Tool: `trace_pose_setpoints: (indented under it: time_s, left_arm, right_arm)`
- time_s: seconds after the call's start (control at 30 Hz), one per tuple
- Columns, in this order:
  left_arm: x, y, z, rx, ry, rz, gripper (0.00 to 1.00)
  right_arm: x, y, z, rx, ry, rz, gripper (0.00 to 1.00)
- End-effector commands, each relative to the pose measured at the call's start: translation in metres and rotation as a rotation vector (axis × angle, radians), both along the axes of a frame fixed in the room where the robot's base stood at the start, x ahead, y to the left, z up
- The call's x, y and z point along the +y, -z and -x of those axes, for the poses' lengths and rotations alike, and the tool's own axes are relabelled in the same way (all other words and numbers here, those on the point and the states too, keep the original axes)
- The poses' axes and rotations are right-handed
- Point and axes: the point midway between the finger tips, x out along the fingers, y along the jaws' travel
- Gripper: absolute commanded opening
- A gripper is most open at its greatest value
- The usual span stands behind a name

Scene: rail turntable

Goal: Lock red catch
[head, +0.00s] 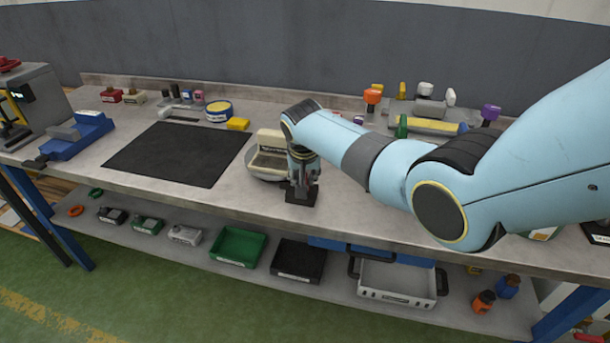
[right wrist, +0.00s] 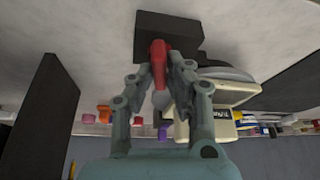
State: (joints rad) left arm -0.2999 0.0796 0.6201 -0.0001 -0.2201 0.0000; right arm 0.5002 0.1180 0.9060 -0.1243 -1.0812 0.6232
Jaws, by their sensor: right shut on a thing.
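The red catch (right wrist: 159,62) is a red, rod-like handle in the right wrist view. It reaches from a black block (right wrist: 168,33) to between my right fingers. My right gripper (right wrist: 163,72) is shut on it. In the head view my right gripper (head: 303,172) points down at the same black block (head: 301,195), near the table's front edge. The catch itself is hidden there by my gripper. I cannot tell the catch's exact angle. My left gripper is not in view.
A cream device (head: 268,161) stands close left of my right gripper. A black mat (head: 176,153) lies clear further left. A blue vise-like fixture (head: 77,138) is at the far left. Several coloured knobs (head: 373,97) stand at the back right. A shelf below holds trays (head: 237,246).

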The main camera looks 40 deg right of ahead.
Motion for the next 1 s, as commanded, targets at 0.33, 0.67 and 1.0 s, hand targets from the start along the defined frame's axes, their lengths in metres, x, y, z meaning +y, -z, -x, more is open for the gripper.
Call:
trace_pose_setpoints:
  time_s: [0.33, 0.67, 1.0]
  left_arm:
    - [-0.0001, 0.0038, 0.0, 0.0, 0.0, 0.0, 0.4]
    - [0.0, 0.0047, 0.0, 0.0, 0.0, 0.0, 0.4]
    - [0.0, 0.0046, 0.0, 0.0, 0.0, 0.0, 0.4]
  right_arm:
    - [0.0006, -0.0007, -0.0019, -0.003, 0.185, 0.0, 0.0]
    - [0.0007, -0.0008, -0.0014, -0.002, 0.239, 0.0, 0.0]
    - [0.0008, -0.0008, -0.0015, -0.002, 0.24, -0.001, 0.15]
